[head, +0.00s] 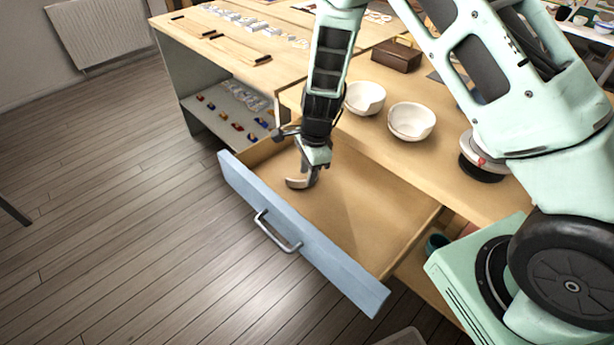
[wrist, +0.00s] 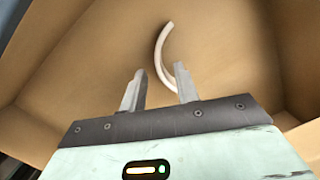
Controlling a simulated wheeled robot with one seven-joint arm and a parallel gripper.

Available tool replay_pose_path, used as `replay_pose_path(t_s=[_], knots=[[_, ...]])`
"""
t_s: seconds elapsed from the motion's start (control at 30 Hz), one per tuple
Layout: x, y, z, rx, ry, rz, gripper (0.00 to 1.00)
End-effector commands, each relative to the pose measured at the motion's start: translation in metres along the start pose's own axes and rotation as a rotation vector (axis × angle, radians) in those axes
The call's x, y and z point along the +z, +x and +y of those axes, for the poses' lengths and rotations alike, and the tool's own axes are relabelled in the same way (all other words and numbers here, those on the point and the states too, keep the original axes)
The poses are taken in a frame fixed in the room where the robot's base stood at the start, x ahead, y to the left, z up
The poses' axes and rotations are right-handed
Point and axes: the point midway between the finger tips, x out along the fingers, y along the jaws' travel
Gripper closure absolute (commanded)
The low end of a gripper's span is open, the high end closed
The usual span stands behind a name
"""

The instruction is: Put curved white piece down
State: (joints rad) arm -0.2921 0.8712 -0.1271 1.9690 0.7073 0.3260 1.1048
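The curved white piece (wrist: 159,50) is a thin arc inside the open drawer (head: 368,208). In the head view the piece (head: 296,184) shows beside my fingertips, near the drawer's left end. My gripper (head: 312,176) points down into the drawer. In the wrist view my gripper's two fingers (wrist: 160,82) stand apart with a clear gap. The near end of the piece passes close to the right fingertip and is partly hidden by it. I cannot tell whether that finger touches it, or whether the piece rests fully on the drawer floor.
The drawer's blue front (head: 300,232) and side walls surround my gripper. Two white bowls (head: 365,97) (head: 411,121) stand on the worktop behind it, with a brown box (head: 396,56) farther back. Most of the drawer floor to the right is clear.

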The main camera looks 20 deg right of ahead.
Motion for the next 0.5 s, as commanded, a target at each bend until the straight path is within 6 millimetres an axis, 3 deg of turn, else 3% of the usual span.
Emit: replay_pose_path(t_s=[0.1, 0.3, 0.5], knots=[[0.001, -0.029, -0.001, -0.005, -0.004, -0.001, 0.69], [0.001, -0.068, -0.001, -0.004, -0.003, 0.0, 0.69], [0.001, -0.09, 0.0, -0.001, -0.003, 0.0, 0.69]])
